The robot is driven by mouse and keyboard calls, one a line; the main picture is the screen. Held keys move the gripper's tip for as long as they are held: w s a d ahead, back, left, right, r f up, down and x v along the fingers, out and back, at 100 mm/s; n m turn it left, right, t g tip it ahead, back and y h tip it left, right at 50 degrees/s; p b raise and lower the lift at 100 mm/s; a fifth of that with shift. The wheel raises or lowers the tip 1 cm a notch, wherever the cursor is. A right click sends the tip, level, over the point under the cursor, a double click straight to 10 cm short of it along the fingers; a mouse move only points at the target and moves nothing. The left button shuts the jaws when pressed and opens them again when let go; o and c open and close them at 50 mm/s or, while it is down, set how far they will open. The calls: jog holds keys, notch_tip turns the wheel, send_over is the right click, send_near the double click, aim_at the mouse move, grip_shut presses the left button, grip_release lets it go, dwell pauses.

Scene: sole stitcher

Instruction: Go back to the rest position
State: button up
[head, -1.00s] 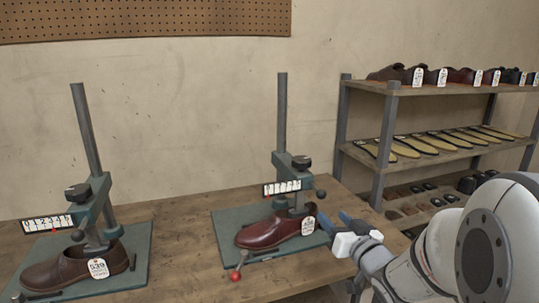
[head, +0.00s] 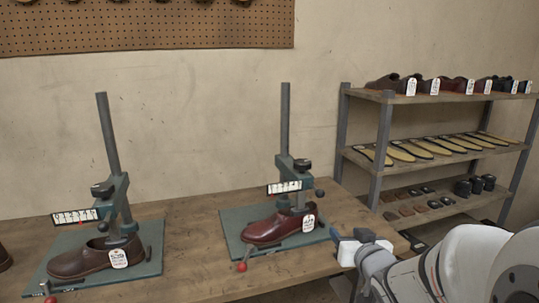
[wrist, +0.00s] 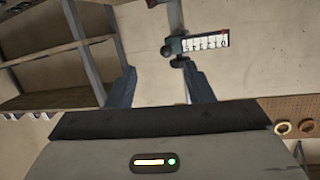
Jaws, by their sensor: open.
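My gripper (head: 350,236) is at the right end of the workbench in the head view, just right of the dark red shoe (head: 280,227). Its two blue fingers stand apart with nothing between them, and they also show in the wrist view (wrist: 160,88). The red shoe sits on the right green press (head: 285,130) and carries a white tag. My gripper is apart from the shoe. My pale arm fills the lower right of the head view.
A brown shoe (head: 82,262) with a white tag sits on the left press (head: 108,130). Both stand on the wooden bench (head: 190,215). A shelf rack (head: 400,96) with shoes, soles and heels stands at the back right. A pegboard (head: 150,30) hangs on the wall.

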jog(key=s+a+r+g+h+p, duration=0.1)
jog(key=s+g+p, duration=0.3)
jog(key=s, duration=0.7)
jog(key=s+a+r+g+h+p, duration=0.1)
jog(key=s+a+r+g+p, duration=0.1)
jog(key=s+g+p, duration=0.3)
jog(key=s+g, duration=0.3)
jog(key=s, duration=0.3)
jog(key=shift+s+a+r+g, duration=0.25)
jog(key=shift+s+r+g, duration=0.05)
jog(key=shift+r+g, duration=0.1)
